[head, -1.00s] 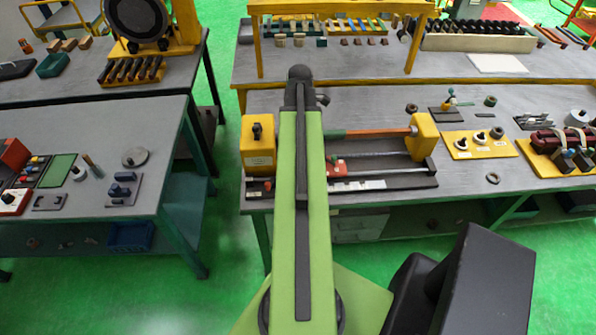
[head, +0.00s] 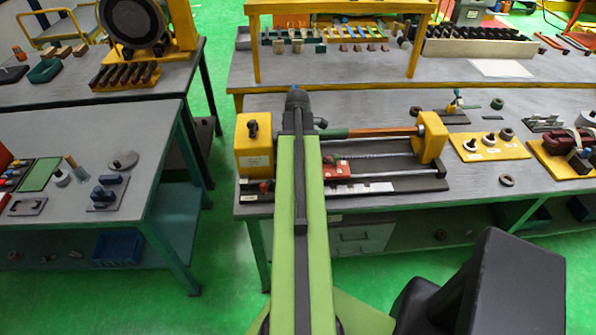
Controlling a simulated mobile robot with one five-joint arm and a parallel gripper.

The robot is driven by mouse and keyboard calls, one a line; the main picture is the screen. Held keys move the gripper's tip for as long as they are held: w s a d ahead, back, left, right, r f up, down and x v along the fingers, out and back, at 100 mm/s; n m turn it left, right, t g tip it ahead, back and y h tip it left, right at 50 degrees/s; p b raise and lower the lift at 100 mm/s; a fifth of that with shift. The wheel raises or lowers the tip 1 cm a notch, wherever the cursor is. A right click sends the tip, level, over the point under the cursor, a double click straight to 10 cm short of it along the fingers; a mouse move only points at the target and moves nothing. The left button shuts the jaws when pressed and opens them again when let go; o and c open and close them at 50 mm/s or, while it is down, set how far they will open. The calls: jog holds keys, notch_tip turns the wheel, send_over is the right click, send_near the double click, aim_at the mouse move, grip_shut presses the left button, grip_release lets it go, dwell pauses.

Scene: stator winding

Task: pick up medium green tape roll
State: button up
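A small dark green roll (head: 497,103) lies towards the back right of the workbench (head: 350,105); I cannot be sure that it is the medium green tape roll. Other small dark rings are near it: one (head: 415,114) behind the winding machine and one (head: 506,180) near the front edge. My green arm reaches forward over the bench's left part, left of these rolls. Its dark far joint shows, but my gripper's fingers are hidden or out of view.
A winding machine with yellow end blocks (head: 432,136) stands beside my arm. A yellow board (head: 488,148) with several small parts lies right of it. A yellow-framed shelf bench (head: 345,67) is behind. A second table (head: 70,130) stands left, across a green floor gap.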

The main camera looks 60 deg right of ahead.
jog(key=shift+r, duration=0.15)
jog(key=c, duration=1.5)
